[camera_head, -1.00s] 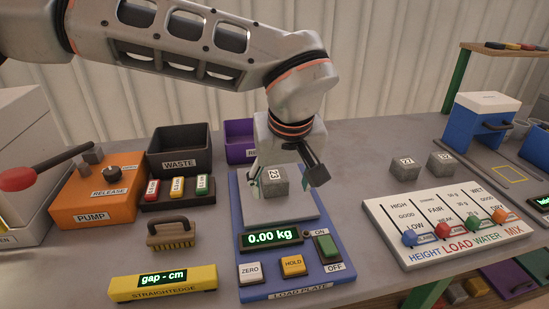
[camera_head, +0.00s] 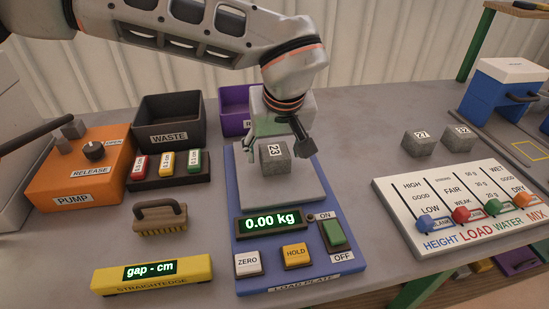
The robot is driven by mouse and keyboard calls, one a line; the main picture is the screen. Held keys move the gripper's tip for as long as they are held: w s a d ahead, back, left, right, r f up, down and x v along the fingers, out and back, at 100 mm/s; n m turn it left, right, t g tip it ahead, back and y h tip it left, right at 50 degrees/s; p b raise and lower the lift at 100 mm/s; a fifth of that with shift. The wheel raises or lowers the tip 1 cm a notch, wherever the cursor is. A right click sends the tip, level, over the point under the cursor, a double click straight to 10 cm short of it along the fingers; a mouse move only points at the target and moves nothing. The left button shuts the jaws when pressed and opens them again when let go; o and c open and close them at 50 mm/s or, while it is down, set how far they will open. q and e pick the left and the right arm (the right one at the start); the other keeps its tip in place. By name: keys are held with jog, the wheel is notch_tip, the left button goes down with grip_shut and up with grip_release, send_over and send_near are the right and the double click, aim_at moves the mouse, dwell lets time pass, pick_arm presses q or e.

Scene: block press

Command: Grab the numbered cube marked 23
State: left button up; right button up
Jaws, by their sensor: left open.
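The grey cube marked 23 (camera_head: 275,158) sits on the grey plate of the blue load plate scale (camera_head: 306,187), whose display reads 0.00 kg. My left gripper (camera_head: 279,142) is open just behind and above the cube, with one finger to its left and one to its right. I cannot tell whether a finger touches the cube. Two other grey cubes, marked 27 (camera_head: 419,144) and 32 (camera_head: 458,140), stand on the bench to the right. My right gripper is not in view.
A black waste bin (camera_head: 170,124) and a purple bin (camera_head: 234,107) stand behind. An orange pump box (camera_head: 82,170), a brush (camera_head: 160,217) and a yellow straightedge (camera_head: 152,273) lie left. A white slider board (camera_head: 465,210) lies right. The bench between scale and board is clear.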

pick_arm(q)
jog(key=shift+w+f, duration=0.3)
jog(key=shift+f, duration=0.3)
jog(key=shift+s+r, duration=0.1)
jog(key=shift+c, duration=0.7)
jog(key=c, duration=1.3)
jog(key=shift+c, duration=1)
jog(key=shift+r, duration=0.15)
